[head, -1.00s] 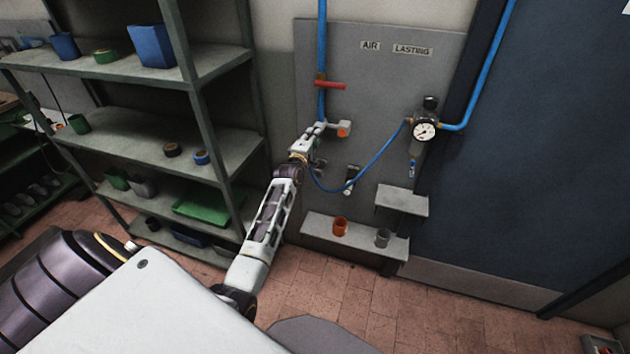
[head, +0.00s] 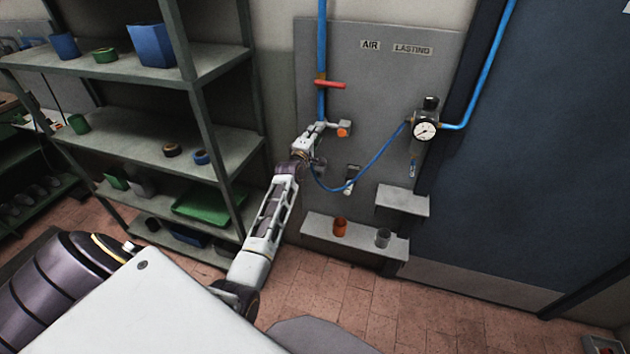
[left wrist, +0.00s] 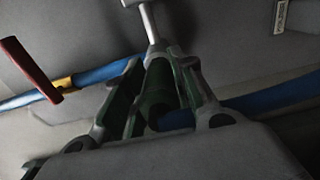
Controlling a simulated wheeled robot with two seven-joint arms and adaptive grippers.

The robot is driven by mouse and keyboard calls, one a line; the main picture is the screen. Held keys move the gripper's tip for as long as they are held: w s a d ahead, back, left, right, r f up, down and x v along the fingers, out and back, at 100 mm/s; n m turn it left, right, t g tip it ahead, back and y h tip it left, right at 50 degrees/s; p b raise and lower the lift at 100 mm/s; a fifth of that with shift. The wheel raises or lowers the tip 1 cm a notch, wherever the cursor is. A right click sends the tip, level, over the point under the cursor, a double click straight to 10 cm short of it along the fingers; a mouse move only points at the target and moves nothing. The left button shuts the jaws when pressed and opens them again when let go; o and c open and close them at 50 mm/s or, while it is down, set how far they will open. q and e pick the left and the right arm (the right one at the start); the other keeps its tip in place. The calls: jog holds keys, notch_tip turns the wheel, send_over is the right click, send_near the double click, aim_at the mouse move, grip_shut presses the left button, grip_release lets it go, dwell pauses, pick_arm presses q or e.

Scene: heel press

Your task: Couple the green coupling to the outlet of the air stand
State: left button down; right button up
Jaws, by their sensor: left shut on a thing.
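The green coupling (left wrist: 158,82) lies between the fingers of my left gripper (left wrist: 158,72), which is shut on it. In the head view my left gripper (head: 313,137) is at the left part of the air stand (head: 380,85), and the coupling cannot be made out there. In the left wrist view a pale metal stem, the outlet (left wrist: 150,25), meets the far end of the coupling in line with it. How deep it sits inside is hidden. A blue hose (head: 378,163) hangs from near my gripper to the gauge unit. My right gripper is not in view.
A red valve lever (head: 331,85) sits on the blue pipe (head: 322,40) above my gripper. A regulator with a gauge (head: 424,130) is to the right. A small shelf (head: 315,228) below holds an orange cup and a grey cup. Storage shelving (head: 225,150) stands close on the left.

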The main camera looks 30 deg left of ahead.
pick_arm(q)
jog(key=shift+w+a+r, duration=0.1)
jog(key=shift+w, duration=0.25)
dwell(0.3)
jog(key=c, duration=1.1)
grip_release()
jog(key=shift+w, duration=0.1)
jog(key=shift+s, duration=0.2)
jog(key=v, duration=1.1)
jog(key=shift+s, duration=0.35)
